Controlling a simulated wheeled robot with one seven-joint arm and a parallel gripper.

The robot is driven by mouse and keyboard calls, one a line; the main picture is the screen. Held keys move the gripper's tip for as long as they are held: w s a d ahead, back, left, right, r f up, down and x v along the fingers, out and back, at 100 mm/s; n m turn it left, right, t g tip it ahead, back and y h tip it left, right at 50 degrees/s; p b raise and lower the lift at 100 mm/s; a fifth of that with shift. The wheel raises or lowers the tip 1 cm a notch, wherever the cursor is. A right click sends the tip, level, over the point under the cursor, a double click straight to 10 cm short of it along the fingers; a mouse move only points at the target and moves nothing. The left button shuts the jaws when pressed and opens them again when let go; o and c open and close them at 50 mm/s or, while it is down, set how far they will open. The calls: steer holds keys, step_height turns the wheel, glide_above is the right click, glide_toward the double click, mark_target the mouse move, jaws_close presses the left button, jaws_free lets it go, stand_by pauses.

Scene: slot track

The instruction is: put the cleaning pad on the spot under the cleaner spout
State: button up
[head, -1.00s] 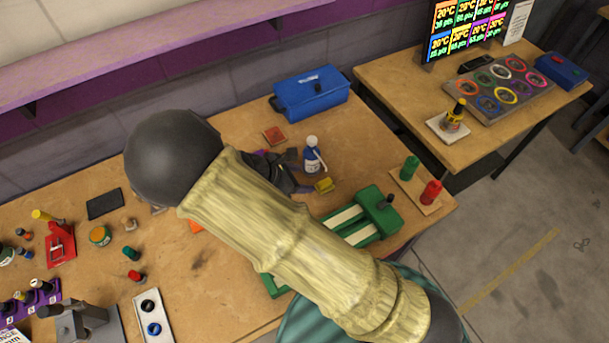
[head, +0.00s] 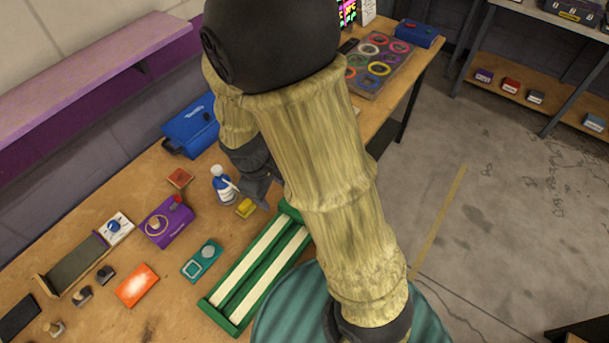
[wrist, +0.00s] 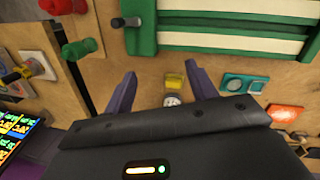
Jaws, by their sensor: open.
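A small yellow block (head: 245,207), which looks like the cleaning pad, lies on the wooden table. Beside it stands a white and blue bottle (head: 223,187) with a spout, likely the cleaner. I cannot make out a marked spot under the spout. My gripper (head: 262,192) is just right of the bottle in the head view, partly hidden by my arm. In the wrist view my gripper (wrist: 162,88) has its purple fingers spread, with the yellow block (wrist: 174,80) and the bottle's white top (wrist: 172,100) showing between them. Nothing is held.
A green track with cream strips (head: 262,265) lies close in front of the block. A rust-coloured square (head: 180,178), a blue box (head: 192,127), a purple box (head: 166,220) and a teal plate (head: 202,260) stand around. Red and green cylinders show in the wrist view (wrist: 80,48).

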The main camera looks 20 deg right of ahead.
steer(key=s+d+r+m+t+y, duration=0.2)
steer(key=s+d+r+m, duration=0.2)
steer(key=m, duration=0.5)
step_height(320, 180, up, 3)
steer(key=d, duration=0.3)
steer(key=shift+f, duration=0.2)
steer(key=shift+s, duration=0.1)
